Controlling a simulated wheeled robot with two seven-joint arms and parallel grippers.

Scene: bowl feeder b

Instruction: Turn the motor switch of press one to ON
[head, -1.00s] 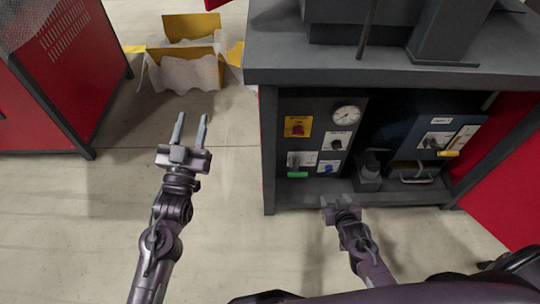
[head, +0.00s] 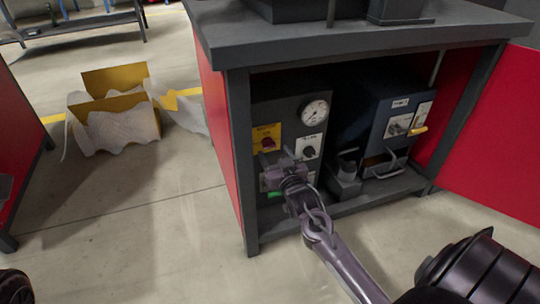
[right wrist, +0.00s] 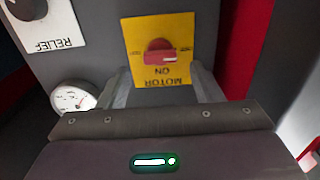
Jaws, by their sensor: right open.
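The motor switch is a red knob (head: 267,143) on a yellow plate (head: 260,132), at the upper left of the dark control panel (head: 290,108) under the press table. In the right wrist view, the picture is upside down. There the red knob (right wrist: 159,52) lies with its handle crosswise, and the yellow plate (right wrist: 180,28) reads MOTOR and ON. My right gripper (head: 277,160) is open in front of the panel, just below the switch in the head view. In the wrist view its fingers (right wrist: 158,85) point at the plate, one on each side. I cannot tell contact. My left gripper is out of view.
A pressure gauge (head: 315,112) and a black RELIEF knob (head: 309,152) sit right of the switch. A blue box (head: 392,110) with its own switch stands further right. The grey tabletop (head: 340,38) overhangs the panel. A yellow carton (head: 115,85) lies on the floor at left.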

